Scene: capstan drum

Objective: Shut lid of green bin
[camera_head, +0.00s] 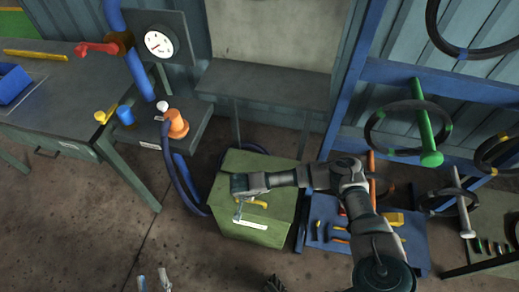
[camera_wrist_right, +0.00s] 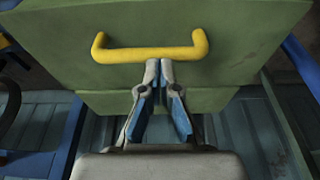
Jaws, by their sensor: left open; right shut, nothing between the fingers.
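The green bin (camera_head: 277,215) stands on the floor in the middle of the head view. Its lid (camera_head: 262,163) looks down or nearly down; a small gap cannot be ruled out. In the head view my right arm reaches over the lid from the right. My left gripper (camera_head: 153,279) is open and empty at the bottom edge, apart from the bin.
A grey workbench (camera_head: 70,90) is at the left, with an orange object (camera_head: 177,124) on the stand beside it. A grey table (camera_head: 265,84) stands behind the bin. A blue rack (camera_head: 440,82) with hoses is at the right, tools on a blue mat (camera_head: 415,250). Floor at lower left is clear.

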